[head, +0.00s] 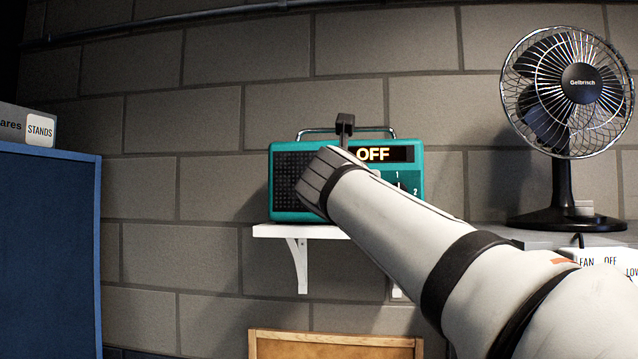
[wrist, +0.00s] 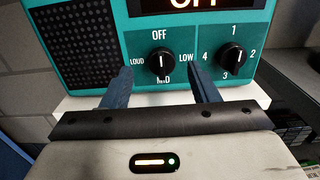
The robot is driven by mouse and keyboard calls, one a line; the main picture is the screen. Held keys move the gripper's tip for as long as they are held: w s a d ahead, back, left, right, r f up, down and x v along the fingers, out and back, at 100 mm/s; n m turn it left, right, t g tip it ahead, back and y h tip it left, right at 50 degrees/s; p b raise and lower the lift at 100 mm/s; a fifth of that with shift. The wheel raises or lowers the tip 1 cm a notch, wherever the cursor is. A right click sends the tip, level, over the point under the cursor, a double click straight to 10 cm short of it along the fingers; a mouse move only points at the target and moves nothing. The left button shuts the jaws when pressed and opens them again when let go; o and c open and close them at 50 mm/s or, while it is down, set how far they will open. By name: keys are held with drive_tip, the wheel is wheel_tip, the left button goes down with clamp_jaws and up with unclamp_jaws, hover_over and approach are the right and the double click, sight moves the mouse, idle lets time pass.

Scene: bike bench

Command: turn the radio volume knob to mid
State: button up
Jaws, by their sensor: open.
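The teal radio (head: 285,212) stands on a white wall shelf (head: 272,231), and its display reads OFF. In the wrist view the radio (wrist: 120,12) shows a black volume knob (wrist: 160,65) with OFF at top, LOW at right, MID at bottom and LOUD at left. The knob's white line appears to point up toward OFF. My gripper (wrist: 160,85) is open, its two fingers in front of the radio, one on each side of the knob's lower part. I cannot tell if they touch it. In the head view my arm hides the volume knob.
A second knob (wrist: 233,58), numbered 1 to 4, sits right of the volume knob. A black fan (head: 565,95) stands at the right, with a FAN label panel (head: 600,262) below it. A blue board (head: 45,250) is at the left. A wooden-framed board (head: 335,345) is below the shelf.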

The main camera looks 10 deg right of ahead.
drive_tip(key=x, duration=0.3)
drive_tip(key=shift+w+d+p, duration=0.15)
drive_tip(key=shift+w+p, duration=0.2)
drive_tip(key=shift+p, duration=0.05)
